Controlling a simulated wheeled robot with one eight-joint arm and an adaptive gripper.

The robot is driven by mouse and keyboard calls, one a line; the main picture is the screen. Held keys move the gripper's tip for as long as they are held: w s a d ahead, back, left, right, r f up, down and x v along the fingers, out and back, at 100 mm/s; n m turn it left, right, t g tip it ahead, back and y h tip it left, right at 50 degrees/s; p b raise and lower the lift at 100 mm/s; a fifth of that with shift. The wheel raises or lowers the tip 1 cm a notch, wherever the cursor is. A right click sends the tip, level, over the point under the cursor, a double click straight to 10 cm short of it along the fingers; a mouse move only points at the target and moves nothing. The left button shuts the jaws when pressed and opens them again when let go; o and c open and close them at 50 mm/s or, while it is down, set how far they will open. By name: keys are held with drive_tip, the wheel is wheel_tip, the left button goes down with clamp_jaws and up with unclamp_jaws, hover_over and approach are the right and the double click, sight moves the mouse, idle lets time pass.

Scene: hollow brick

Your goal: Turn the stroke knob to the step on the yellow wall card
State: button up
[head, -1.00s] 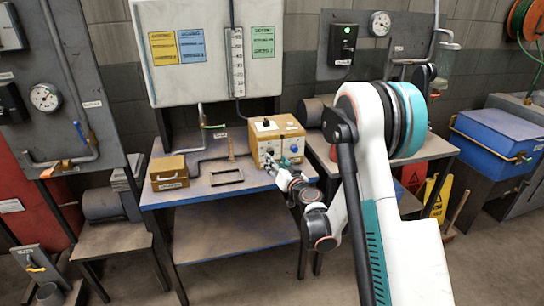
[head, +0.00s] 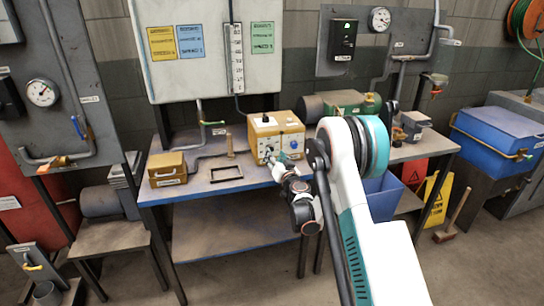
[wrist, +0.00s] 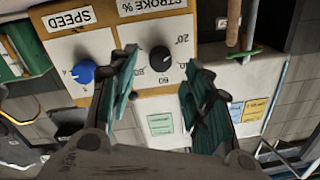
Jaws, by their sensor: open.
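The ochre pump box (head: 276,136) stands on the blue-topped bench. In the wrist view, its black stroke knob (wrist: 160,59) sits under the "STROKE %" label, with 20, 60 and 80 readable around it. The knob's exact setting is too small to tell. The blue speed knob (wrist: 84,71) is to its left. My gripper (wrist: 160,76) is open, its fingers either side of the stroke knob in the picture; I see no contact. In the head view it is at the box front (head: 284,163). The yellow wall card (head: 162,43) hangs upper left; its writing is unreadable.
A blue card (head: 190,42) and a green card (head: 263,37) hang on the same white tank. An ochre box (head: 167,169) and a black frame (head: 226,173) lie left on the bench. A second bench with a green pump (head: 353,102) stands right.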

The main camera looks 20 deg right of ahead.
drive_tip(key=shift+w+a+b, duration=0.15)
drive_tip(key=shift+w+b, duration=0.3)
drive_tip(key=shift+w, duration=1.6)
drive_tip(key=shift+c, duration=0.2)
drive_tip(key=c, duration=1)
